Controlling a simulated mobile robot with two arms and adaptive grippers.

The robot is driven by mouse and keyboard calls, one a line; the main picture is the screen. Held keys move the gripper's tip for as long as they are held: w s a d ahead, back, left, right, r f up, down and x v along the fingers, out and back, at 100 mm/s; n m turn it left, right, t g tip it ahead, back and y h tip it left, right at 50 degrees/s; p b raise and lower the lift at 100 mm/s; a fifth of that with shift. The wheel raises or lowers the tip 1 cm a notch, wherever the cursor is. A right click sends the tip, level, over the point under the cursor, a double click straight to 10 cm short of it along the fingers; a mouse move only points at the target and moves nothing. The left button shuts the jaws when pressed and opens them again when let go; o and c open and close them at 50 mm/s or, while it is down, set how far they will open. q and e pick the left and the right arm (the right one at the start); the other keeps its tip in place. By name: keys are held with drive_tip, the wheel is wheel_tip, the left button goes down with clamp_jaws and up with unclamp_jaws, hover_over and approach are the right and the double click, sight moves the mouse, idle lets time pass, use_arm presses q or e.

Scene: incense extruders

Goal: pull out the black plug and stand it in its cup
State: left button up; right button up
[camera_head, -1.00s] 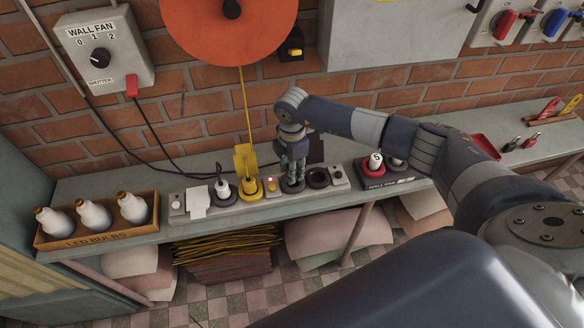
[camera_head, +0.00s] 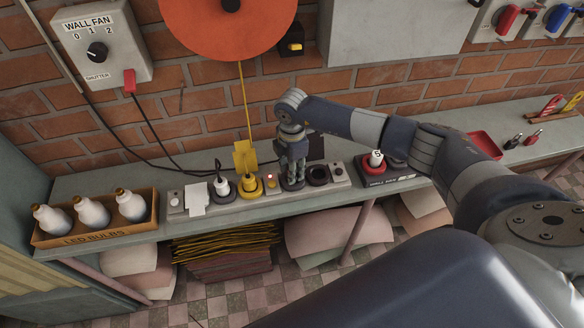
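My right gripper (camera_head: 292,174) comes in from the right and points straight down over a dark socket of the grey socket strip (camera_head: 340,176). Its fingers are low at the socket and hide what is between them, so the black plug's body and the grip on it cannot be made out. A dark tag (camera_head: 316,147) shows just behind the gripper. To the right, a dark tray (camera_head: 386,183) with lettering holds a red cup (camera_head: 375,168) with a white-topped piece marked S. A dark round cup beside it is partly behind my forearm. My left gripper is not in view.
Left of the gripper are a yellow plug (camera_head: 250,183) with a yellow tag and a white-topped plug (camera_head: 222,187) on a black cord. An empty dark ring socket (camera_head: 318,175) is close on the right. A box of bulbs (camera_head: 95,230) stands at the bench's left end.

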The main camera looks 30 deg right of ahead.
drive_tip(key=shift+f+b, duration=0.4)
drive_tip(key=shift+f, duration=0.25)
drive_tip(key=o, duration=1.1)
drive_tip(key=shift+o, duration=0.2)
drive_tip(key=shift+r, duration=0.15)
wheel_tip(320, 180, up, 12)
drive_tip(key=shift+f, duration=0.1)
